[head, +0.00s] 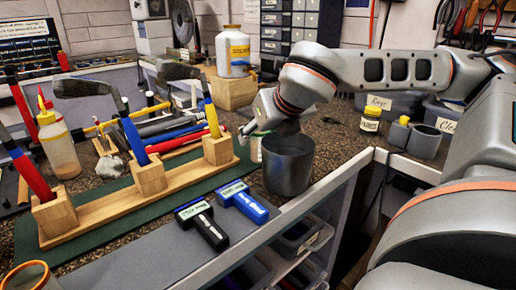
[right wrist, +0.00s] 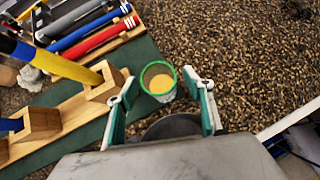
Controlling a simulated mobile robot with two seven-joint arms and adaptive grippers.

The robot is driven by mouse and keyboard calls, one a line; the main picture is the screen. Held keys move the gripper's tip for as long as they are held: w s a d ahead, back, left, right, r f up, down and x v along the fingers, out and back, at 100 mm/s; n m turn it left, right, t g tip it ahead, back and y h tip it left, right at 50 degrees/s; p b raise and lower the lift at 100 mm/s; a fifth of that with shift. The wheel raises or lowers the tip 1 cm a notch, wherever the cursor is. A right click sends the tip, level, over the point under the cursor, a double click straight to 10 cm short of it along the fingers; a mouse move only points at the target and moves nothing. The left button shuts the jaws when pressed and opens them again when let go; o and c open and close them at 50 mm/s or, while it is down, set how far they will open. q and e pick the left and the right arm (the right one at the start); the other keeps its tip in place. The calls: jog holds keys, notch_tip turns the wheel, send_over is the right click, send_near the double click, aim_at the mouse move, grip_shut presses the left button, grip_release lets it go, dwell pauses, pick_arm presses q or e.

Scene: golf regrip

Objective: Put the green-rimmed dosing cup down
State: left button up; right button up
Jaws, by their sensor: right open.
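The green-rimmed dosing cup (right wrist: 158,78) stands upright by the edge of the green mat, with a yellowish content inside. In the head view the cup (head: 256,150) shows only partly, below my gripper and behind a dark metal beaker. My right gripper (head: 250,131) reaches down over it from the right. In the right wrist view the fingers of my right gripper (right wrist: 160,96) are spread, with the cup between and slightly beyond their tips. No finger clearly touches it. My left gripper is not in view.
The dark beaker (head: 289,163) stands close to the cup. A wooden rack (head: 140,198) holding club shafts lies on the green mat (head: 95,233).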

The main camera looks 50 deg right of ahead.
jog(key=shift+x, duration=0.85)
jog(key=shift+r, duration=0.1)
jog(key=c, duration=1.2)
jog(key=shift+c, duration=0.2)
